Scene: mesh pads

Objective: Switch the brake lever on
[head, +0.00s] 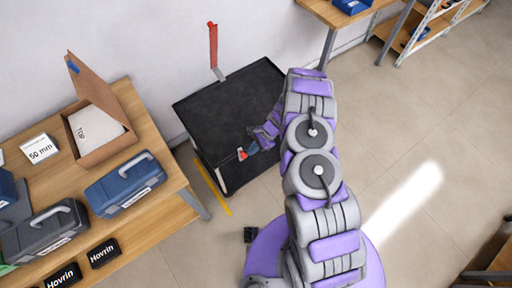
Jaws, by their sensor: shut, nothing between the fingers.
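A red lever (213,45) stands nearly upright at the back edge of a black box (215,110), in front of the wall. A short grey piece shows at its foot. My arm reaches in from the lower right. My gripper (246,153) is small in the view, over the front right part of the box top, well apart from the red lever. It is shut with nothing held. A small red patch shows at its tip; I cannot tell whether it belongs to the gripper or the box.
A wooden table (176,178) at the left holds blue and grey toolboxes, an open cardboard box (95,143) and labelled items. A yellow strip (212,187) lies on the floor by the black box. Another table (317,10) and shelves stand at the upper right.

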